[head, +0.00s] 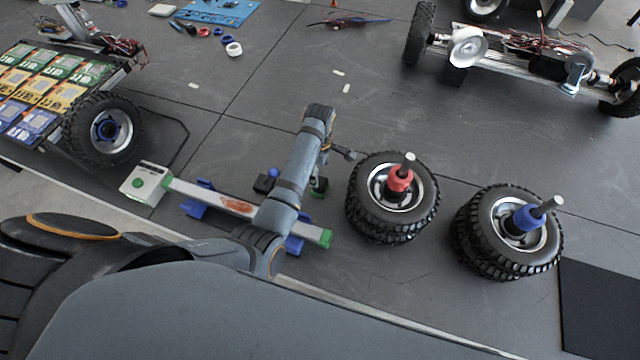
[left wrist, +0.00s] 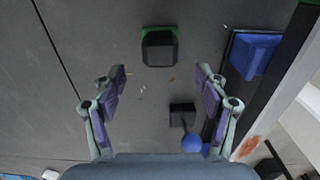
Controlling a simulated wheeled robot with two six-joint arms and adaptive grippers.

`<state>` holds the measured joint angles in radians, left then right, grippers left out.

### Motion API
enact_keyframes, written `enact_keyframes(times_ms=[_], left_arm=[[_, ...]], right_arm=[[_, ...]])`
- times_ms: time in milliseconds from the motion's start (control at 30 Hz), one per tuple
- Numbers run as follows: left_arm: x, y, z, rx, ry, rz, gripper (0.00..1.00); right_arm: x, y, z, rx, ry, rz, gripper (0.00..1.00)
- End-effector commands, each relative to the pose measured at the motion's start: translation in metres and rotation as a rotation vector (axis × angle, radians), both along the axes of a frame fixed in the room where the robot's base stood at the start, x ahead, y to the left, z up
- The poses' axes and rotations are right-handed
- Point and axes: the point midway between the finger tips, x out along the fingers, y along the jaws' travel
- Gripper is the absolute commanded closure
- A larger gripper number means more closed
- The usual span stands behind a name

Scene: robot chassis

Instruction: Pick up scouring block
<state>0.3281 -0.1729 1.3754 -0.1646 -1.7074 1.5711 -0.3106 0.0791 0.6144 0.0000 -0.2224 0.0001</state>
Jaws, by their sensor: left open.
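The scouring block, a small dark block with a green layer (left wrist: 160,47), lies on the grey floor in the left wrist view. In the head view it shows partly (head: 319,187), beside my left arm. My left gripper (left wrist: 160,75) is open and empty. Its two fingers are spread wider than the block, which shows just beyond the fingertips, roughly centred between them. In the head view the left gripper (head: 335,150) is mostly hidden behind my own arm, above the block. My right gripper is not in view.
A black piece with a blue ball (left wrist: 190,142) lies close by. A long rail with blue feet (head: 238,207) runs beside it. Stacked tyres with a red hub (head: 400,180) stand right of the gripper, and another stack with a blue hub (head: 525,219) is farther right.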

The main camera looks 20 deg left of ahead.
Motion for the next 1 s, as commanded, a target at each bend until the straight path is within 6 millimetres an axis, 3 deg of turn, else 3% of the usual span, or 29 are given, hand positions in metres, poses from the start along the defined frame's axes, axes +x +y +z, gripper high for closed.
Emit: enact_keyframes(times_ms=[133,267,400,533,767,1000], left_arm=[[0.000,0.000,-0.007,0.000,-0.001,0.000,0.26],[-0.002,0.000,-0.015,0.001,0.003,0.000,0.26],[-0.006,-0.002,-0.039,0.002,0.004,-0.001,0.26],[-0.004,-0.002,-0.056,0.001,0.000,-0.001,0.26],[-0.004,-0.002,-0.059,0.000,-0.001,0.000,0.26],[-0.004,-0.002,-0.059,0.000,-0.001,0.000,0.56]], right_arm=[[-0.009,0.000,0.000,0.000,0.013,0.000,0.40],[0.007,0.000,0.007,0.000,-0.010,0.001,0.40],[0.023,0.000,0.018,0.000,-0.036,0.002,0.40],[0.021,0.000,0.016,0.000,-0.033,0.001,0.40],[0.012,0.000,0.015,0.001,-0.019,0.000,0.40],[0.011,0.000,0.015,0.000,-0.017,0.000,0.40]])
